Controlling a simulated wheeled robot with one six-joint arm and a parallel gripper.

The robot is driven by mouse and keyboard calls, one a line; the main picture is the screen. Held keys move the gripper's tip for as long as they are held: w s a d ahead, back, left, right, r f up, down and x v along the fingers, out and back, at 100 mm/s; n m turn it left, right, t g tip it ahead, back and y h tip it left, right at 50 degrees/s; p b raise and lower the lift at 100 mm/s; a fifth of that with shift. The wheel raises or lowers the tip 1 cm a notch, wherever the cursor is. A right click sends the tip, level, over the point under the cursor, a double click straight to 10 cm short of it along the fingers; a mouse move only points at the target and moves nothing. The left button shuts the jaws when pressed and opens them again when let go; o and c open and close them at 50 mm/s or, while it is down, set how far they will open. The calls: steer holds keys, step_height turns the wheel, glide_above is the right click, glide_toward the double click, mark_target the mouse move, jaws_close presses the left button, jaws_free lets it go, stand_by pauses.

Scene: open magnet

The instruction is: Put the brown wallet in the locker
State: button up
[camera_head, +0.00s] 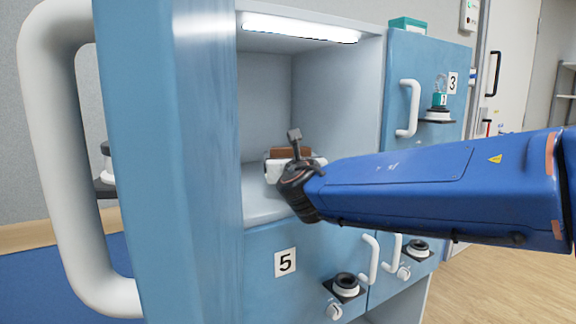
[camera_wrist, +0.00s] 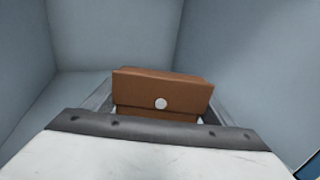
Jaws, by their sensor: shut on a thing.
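The brown wallet (camera_wrist: 160,90) has a flap with a round white snap and sits between the fingers of my gripper (camera_head: 291,150) in the wrist view. In the head view only a strip of the wallet (camera_head: 290,153) shows above my gripper. My gripper is shut on the wallet and is inside the open locker compartment (camera_head: 265,205), just above its floor. Whether the wallet touches the floor cannot be told. The locker's blue door (camera_head: 180,160) stands open at the left, with a big white handle (camera_head: 65,160).
The compartment has a lit lamp (camera_head: 300,27) at its top and a right side wall close to my arm. Closed doors marked 3 (camera_head: 453,83) and 5 (camera_head: 285,262) have protruding handles and knobs. A green box (camera_head: 407,25) lies on top of the locker.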

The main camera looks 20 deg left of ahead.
steer(key=shift+f, duration=0.9)
steer(key=shift+f, duration=0.1)
steer(key=o, duration=1.1)
steer(key=shift+s+d, duration=0.1)
steer(key=shift+s, duration=0.15)
steer(key=v, duration=1.1)
steer(key=shift+s+d, duration=0.15)
steer(key=shift+s, duration=0.05)
